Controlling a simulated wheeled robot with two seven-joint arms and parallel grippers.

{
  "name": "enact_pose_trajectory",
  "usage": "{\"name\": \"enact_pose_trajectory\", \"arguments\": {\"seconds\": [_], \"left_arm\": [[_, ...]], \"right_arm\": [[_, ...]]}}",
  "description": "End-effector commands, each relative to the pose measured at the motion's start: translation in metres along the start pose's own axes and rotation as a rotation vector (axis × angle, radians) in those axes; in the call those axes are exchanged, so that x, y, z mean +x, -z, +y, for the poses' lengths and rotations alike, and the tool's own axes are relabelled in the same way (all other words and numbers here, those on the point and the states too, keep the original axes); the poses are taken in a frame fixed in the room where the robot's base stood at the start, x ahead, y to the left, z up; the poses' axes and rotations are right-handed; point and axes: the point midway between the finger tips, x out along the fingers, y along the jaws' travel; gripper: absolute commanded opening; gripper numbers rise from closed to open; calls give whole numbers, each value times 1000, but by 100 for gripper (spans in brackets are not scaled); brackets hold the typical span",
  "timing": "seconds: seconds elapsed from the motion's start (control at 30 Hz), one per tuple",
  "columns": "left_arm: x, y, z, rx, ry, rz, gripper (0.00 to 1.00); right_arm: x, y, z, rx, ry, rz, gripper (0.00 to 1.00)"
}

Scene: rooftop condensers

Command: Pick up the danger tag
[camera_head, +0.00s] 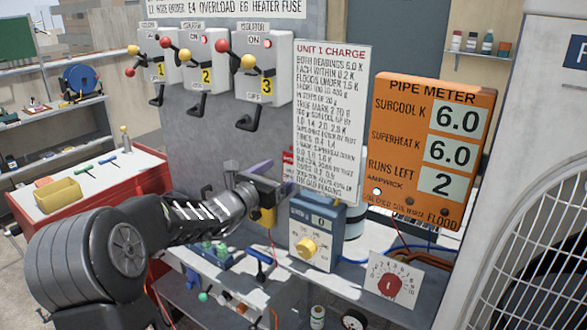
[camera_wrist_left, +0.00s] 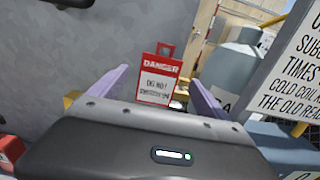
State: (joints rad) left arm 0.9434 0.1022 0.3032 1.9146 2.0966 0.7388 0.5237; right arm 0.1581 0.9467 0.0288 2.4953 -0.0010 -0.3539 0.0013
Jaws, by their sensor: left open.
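The danger tag (camera_wrist_left: 156,86) is a red and white upright card with a red loop at its top, in the left wrist view. It stands between the two purple fingers of my left gripper (camera_wrist_left: 160,88), just beyond them, with its lower edge hidden by the gripper body. In the head view, a small red piece of the tag (camera_head: 288,159) shows behind the gripper and beside the white charge sign. My left gripper (camera_head: 275,178) is open and reaches toward the tag from the left. Whether the fingers touch it I cannot tell. My right gripper is not in view.
A grey panel (camera_head: 215,130) carries several isolator switches (camera_head: 265,68). The Unit 1 charge sign (camera_head: 330,110) and an orange pipe meter (camera_head: 428,150) stand to the right. A blue device with a yellow knob (camera_head: 316,232) sits below.

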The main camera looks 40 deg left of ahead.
Motion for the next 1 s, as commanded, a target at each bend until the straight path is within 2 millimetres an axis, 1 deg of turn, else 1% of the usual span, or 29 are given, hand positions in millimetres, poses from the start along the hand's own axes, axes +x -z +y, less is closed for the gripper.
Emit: {"name": "enact_pose_trajectory", "arguments": {"seconds": [0.17,0.27,0.47,0.53,0.63,1.0], "left_arm": [[0,0,0,0,0,0,87],[5,-1,0,-1,1,0,87],[31,-1,1,-4,0,1,87],[41,0,0,-1,2,0,87],[50,0,1,-1,0,0,87],[52,2,1,1,-1,0,87]], "right_arm": [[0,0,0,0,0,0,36],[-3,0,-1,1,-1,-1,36],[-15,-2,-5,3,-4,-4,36],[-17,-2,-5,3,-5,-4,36],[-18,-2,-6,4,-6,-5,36],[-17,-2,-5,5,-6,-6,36]]}}
